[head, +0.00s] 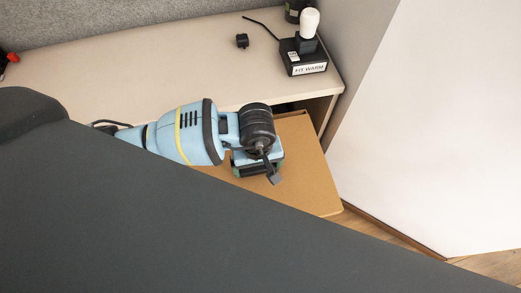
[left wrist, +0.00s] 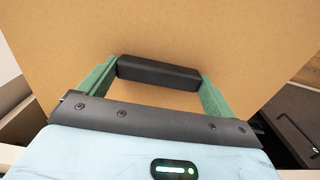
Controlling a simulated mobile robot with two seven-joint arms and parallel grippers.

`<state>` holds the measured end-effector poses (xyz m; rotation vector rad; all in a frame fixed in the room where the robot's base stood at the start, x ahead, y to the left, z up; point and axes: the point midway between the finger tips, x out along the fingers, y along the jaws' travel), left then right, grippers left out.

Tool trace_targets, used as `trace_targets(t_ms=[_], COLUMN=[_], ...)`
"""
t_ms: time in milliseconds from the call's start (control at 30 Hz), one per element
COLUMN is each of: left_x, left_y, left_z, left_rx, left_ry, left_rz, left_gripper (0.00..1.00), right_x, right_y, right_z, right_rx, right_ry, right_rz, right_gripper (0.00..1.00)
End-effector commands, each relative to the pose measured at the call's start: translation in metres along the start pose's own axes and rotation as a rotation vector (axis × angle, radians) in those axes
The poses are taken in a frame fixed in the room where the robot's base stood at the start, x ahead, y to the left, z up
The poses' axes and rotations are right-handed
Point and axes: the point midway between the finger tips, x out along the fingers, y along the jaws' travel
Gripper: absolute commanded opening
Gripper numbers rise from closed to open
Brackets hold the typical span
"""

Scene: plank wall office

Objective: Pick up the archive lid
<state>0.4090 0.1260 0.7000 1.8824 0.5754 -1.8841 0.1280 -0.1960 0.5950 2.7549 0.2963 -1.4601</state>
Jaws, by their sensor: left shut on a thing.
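The archive lid is a flat brown board (head: 312,185) at the front of the desk's right end in the head view. It fills much of the left wrist view (left wrist: 160,30), with a black bar handle (left wrist: 158,72) on it. My left gripper (head: 258,166) is over the lid, its green fingers shut on the handle, one at each end. I cannot tell whether the lid is raised off what lies beneath. A large dark grey shape hides the lid's near left part in the head view. My right gripper is not in view.
The pale desk (head: 150,70) is mostly clear. A black stand labelled "FIT WARM" (head: 306,69) with a white top stands at its right end, near a small black object (head: 242,41). A white panel (head: 450,110) rises on the right.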

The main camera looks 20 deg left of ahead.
Motion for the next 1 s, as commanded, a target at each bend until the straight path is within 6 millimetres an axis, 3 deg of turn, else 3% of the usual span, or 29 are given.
trace_targets(t_ms=[233, 500, 1000], left_x=[-0.005, -0.008, -0.009], left_y=[-0.020, -0.034, -0.037], left_z=[0.047, 0.081, 0.089], left_rx=[0.004, 0.001, -0.001], left_ry=[-0.001, 0.000, 0.001], left_rz=[0.001, 0.000, 0.000], left_gripper=[0.62, 0.62, 0.62], right_x=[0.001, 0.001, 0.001], right_y=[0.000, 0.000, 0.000], right_z=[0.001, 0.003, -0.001], right_rx=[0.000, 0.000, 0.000], right_ry=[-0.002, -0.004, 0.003], right_rz=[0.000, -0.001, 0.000], right_gripper=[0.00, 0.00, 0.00])
